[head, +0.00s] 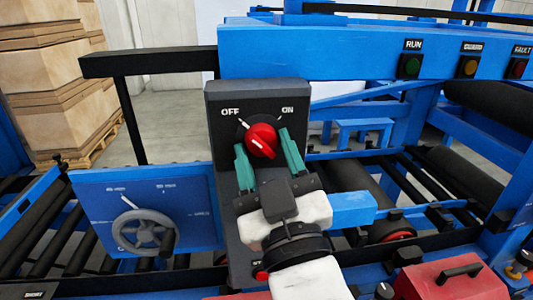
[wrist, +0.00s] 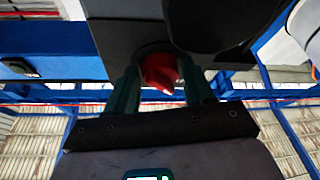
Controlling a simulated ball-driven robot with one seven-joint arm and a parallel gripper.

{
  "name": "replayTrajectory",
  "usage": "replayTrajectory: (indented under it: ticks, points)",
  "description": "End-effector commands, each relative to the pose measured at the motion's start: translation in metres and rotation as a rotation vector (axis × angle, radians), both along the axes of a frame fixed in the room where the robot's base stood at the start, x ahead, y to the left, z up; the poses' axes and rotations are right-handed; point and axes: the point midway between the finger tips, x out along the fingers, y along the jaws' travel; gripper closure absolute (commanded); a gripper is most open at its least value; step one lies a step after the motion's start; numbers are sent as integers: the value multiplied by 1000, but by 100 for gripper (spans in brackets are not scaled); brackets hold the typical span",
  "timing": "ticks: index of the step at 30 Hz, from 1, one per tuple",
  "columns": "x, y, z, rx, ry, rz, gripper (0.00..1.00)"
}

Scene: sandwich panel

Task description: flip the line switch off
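The line switch is a red rotary knob (head: 262,140) on an upright dark grey box (head: 228,97). OFF is printed at its upper left and ON at its upper right. In the wrist view the knob (wrist: 159,72) sits between the two fingers (wrist: 160,88), very near both. Whether they touch it is unclear.
A blue panel with a grey handwheel (head: 144,232) is at lower left. A blue beam with RUN and other lamps (head: 410,66) runs above right. A black rail (head: 148,61) is at upper left. Conveyor rollers lie on both sides. A red box (head: 450,280) is at lower right.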

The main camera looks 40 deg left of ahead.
Motion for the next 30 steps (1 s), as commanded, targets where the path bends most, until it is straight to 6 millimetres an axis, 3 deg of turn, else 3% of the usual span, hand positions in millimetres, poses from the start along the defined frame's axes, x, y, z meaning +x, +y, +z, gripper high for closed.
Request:
replayTrajectory:
  ticks: [5,15,30]
  points:
    - [0,0,0,1,1,0,30]
    - [-2,-4,-4,1,2,0,30]
    - [-46,-70,-37,1,3,0,30]
